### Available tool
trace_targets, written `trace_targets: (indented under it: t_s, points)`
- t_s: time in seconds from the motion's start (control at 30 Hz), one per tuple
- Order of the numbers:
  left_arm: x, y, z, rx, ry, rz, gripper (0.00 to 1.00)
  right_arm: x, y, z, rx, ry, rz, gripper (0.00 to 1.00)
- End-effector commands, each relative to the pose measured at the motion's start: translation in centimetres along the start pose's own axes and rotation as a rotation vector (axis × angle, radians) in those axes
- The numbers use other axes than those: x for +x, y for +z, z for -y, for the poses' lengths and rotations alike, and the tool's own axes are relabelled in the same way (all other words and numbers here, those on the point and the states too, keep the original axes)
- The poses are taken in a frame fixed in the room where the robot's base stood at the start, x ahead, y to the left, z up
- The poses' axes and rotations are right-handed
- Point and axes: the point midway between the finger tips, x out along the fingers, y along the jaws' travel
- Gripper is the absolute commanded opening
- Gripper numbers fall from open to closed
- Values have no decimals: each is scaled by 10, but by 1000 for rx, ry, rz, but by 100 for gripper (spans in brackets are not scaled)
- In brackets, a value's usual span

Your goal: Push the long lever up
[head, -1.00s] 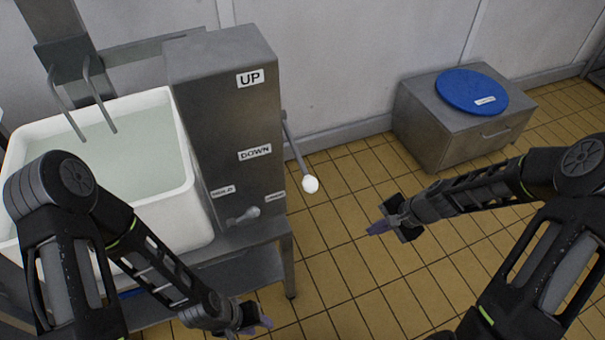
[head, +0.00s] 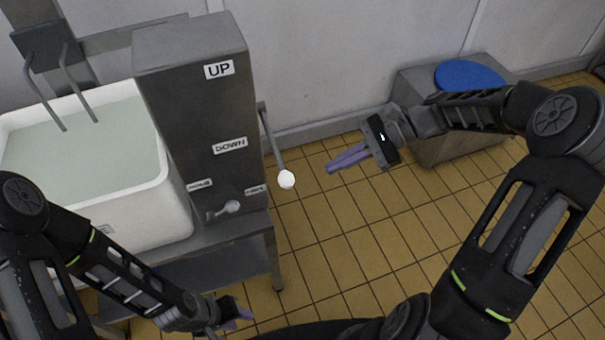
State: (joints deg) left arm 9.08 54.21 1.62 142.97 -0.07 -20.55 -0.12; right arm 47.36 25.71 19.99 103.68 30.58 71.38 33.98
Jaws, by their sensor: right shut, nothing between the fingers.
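The long lever (head: 272,143) is a thin grey rod on the right side of the metal control box (head: 190,95). It slants down to a white ball knob (head: 286,179) at its lower end, below the level of the DOWN label (head: 230,145); the UP label (head: 219,69) is higher on the box. My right gripper (head: 330,168) is shut and empty, to the right of the knob and apart from it, its purple fingers pointing left. My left gripper (head: 247,316) is low in the picture, below the box; its fingers are too small to judge.
A short lever (head: 224,210) sits low on the box front. A white basin (head: 175,205) of water stands left of the box. A metal cabinet (head: 425,150) with a blue lid (head: 468,75) stands by the wall. Tiled floor (head: 350,240) is open between.

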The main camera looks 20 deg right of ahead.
Motion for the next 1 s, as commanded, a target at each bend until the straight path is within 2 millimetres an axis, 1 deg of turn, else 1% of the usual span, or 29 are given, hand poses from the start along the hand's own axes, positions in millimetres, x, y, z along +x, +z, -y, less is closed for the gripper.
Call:
trace_targets:
  t_s: [0.17,0.27,0.37,0.7,0.73,0.8,0.9,1.0]
  points:
    - [0,0,0,0,0,0,36,9,0,0,-1,1,1,0]
    - [0,0,0,0,0,0,36,20,0,0,-1,2,3,0]
    - [1,0,0,0,0,0,36,36,0,0,-1,2,3,0]
    - [2,0,1,0,0,0,36,104,0,-1,0,3,4,0]
    - [-2,0,-1,0,0,0,36,98,9,1,-3,-1,-1,0]
    - [-4,0,-2,0,0,0,36,92,19,1,-2,-1,-3,0]
    - [-6,0,-2,0,0,0,36,89,30,0,-3,-1,-2,0]
    - [-7,0,-3,0,0,0,36,87,35,0,-1,-1,-2,0]
